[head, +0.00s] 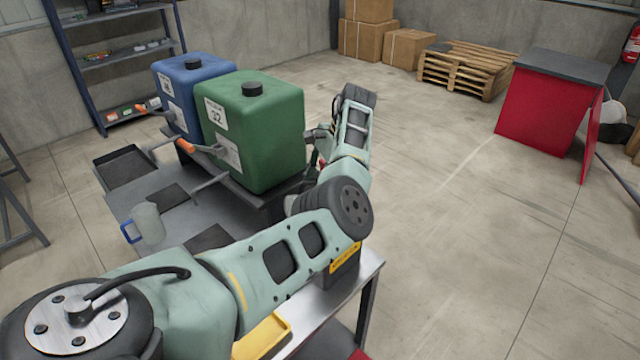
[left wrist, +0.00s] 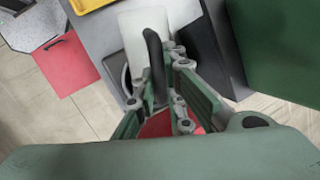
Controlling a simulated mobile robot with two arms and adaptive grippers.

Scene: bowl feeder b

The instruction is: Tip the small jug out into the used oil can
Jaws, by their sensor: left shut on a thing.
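My left gripper (head: 318,137) is beside the right side of the green tank in the head view, partly hidden by my arm. In the left wrist view its fingers (left wrist: 165,98) are shut on the dark curved handle of a pale jug (left wrist: 140,28). The jug cannot be made out in the head view, and its contents do not show. A dark container with a yellow label (head: 345,261) stands at the table's right end, mostly hidden behind my arm; it may be the used oil can, but the lettering is too small to read. My right gripper is not in view.
A green tank (head: 268,130) and a blue tank (head: 193,75) stand on a dark stand. A clear jug with a blue handle (head: 149,224) stands to their left. A yellow tray (head: 262,338) lies on the near table. The floor to the right is clear up to a red cabinet (head: 540,115).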

